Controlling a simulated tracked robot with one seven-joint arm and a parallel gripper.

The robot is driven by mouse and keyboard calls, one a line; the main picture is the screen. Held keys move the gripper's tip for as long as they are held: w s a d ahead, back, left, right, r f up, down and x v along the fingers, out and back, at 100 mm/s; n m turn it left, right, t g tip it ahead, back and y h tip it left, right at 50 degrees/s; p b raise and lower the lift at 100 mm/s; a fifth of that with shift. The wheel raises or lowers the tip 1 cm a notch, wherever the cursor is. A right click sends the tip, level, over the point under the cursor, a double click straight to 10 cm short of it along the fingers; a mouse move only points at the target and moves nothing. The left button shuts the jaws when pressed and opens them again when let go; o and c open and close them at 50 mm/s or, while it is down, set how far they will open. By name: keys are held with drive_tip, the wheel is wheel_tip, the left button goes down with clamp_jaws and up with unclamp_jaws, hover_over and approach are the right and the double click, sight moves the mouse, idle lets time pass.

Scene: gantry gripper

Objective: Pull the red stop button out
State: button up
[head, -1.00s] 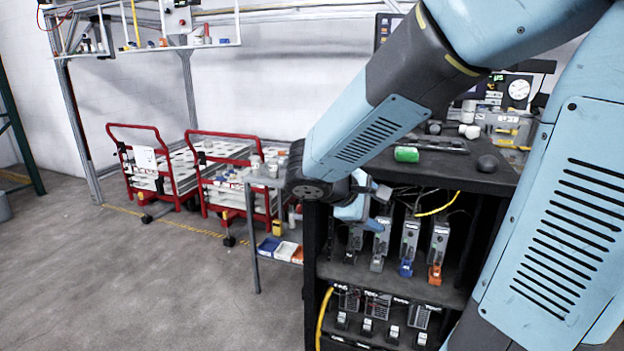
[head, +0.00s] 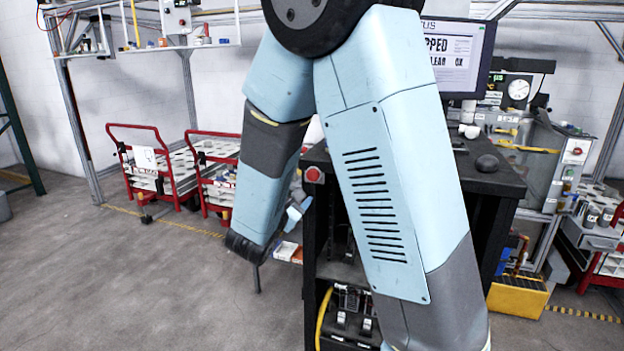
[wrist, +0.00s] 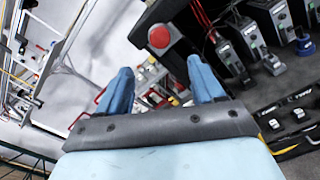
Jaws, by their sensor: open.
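In the wrist view the red stop button (wrist: 158,36) shows face-on, above and beyond the space between the fingertips. My gripper (head: 297,212) is left of and below the button in the head view, apart from it. In the wrist view my gripper (wrist: 160,64) has its two blue fingers spread wide with nothing between them. How far the button stands out is unclear.
Devices with cables (wrist: 262,45) fill the cabinet shelf right of the button. Red carts (head: 150,165) stand behind at left. Another small red button (head: 577,152) sits on a box at far right.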

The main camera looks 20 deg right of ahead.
sight(313, 176)
drive_tip(key=x, duration=1.2)
drive_tip(key=shift+c, duration=0.2)
drive_tip(key=shift+s, duration=0.1)
clamp_jaws()
